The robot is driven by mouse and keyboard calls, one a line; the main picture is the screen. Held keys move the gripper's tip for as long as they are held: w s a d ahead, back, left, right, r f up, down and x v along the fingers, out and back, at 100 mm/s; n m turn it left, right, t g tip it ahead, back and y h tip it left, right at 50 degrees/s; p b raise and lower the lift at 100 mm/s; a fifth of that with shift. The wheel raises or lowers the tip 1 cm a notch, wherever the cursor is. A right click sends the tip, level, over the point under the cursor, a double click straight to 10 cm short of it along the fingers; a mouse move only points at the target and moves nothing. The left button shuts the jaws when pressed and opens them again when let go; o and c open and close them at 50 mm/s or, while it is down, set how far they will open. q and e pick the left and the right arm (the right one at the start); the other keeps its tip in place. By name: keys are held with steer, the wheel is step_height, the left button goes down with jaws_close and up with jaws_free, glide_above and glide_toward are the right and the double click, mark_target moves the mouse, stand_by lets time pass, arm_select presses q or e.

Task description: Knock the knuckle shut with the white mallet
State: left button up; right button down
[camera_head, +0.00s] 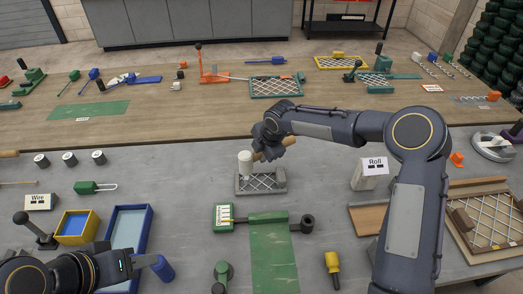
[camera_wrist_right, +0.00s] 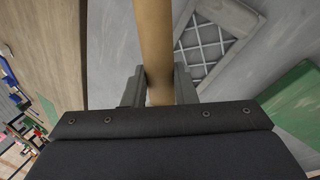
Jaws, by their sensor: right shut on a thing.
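My right gripper (camera_head: 268,148) is shut on the wooden handle (camera_wrist_right: 155,50) of the white mallet. The white mallet head (camera_head: 245,163) hangs at the far left corner of a grey fixture holding wire mesh (camera_head: 262,181). Whether it touches the fixture I cannot tell. The fixture also shows in the right wrist view (camera_wrist_right: 208,38), beside the handle; the mallet head is out of that view. The knuckle is too small to make out. My left gripper (camera_head: 143,262) is low at the left, beside a blue cylinder (camera_head: 162,268); its fingers are not clear.
A green tool (camera_head: 250,223) with a green mat (camera_head: 272,262) lies in front of the fixture. A blue tray (camera_head: 128,232) is at left, a "Roll" block (camera_head: 366,174) at right. A wooden frame with mesh (camera_head: 492,222) lies at far right. A wooden bench (camera_head: 200,108) stands behind.

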steer(key=shift+r, duration=0.2)
step_height(320, 180, down, 4)
steer(key=b, duration=0.3)
steer(key=shift+f, duration=0.1)
steer(key=shift+r+p, duration=0.3)
steer(key=shift+r, duration=0.1)
steer(key=shift+r+p, duration=0.55)
steer(key=shift+r, duration=0.35)
steer(key=shift+r+p, duration=1.8)
steer(key=shift+r, duration=0.75)
